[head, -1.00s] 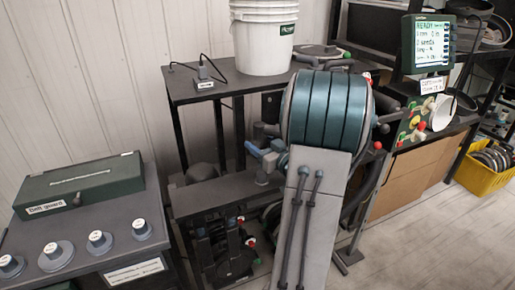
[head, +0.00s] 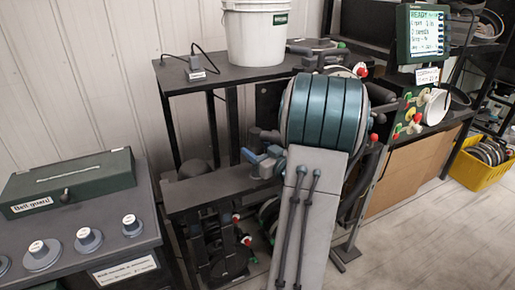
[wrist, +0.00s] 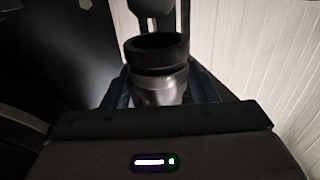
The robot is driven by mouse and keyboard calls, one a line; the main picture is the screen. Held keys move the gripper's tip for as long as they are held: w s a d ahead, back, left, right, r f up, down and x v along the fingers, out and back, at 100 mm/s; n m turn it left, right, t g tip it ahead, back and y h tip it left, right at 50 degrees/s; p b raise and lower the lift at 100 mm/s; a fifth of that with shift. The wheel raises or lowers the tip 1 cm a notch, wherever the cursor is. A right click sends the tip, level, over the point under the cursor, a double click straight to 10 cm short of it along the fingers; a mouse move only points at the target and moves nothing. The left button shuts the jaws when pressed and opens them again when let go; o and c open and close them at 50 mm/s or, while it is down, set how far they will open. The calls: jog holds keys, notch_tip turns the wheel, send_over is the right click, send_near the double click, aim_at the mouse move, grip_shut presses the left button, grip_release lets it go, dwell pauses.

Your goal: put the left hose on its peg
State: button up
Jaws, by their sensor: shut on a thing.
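In the wrist view, my gripper (wrist: 160,92) is shut on a hose end, taken to be the left hose (wrist: 158,48). It has a black ringed collar above a bright metal sleeve, with blue fingers on both sides. In the head view, blue-grey parts that look like my gripper (head: 262,160) are beside the black stand, left of my large teal-banded arm. The hose is hard to pick out there, and my arm hides much of the stand's middle. I cannot tell which part is the left hose's peg.
A black stand (head: 215,77) carries a white bucket (head: 257,35). A green box labelled belt guard (head: 75,183) lies on a cabinet with several knobs at left. A screen (head: 422,33) and a yellow crate (head: 480,172) are at right. Open floor lies at lower right.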

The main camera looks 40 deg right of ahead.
jog(key=shift+f+b, duration=1.9)
jog(key=shift+f, duration=0.45)
jog(key=shift+s, duration=0.15)
jog(key=shift+f+b, duration=0.55)
jog(key=shift+b, duration=0.1)
jog(key=o, duration=1.2)
jog(key=shift+s, duration=0.1)
jog(key=s, duration=1.3)
jog(key=shift+s, duration=0.35)
jog(key=shift+d, duration=0.1)
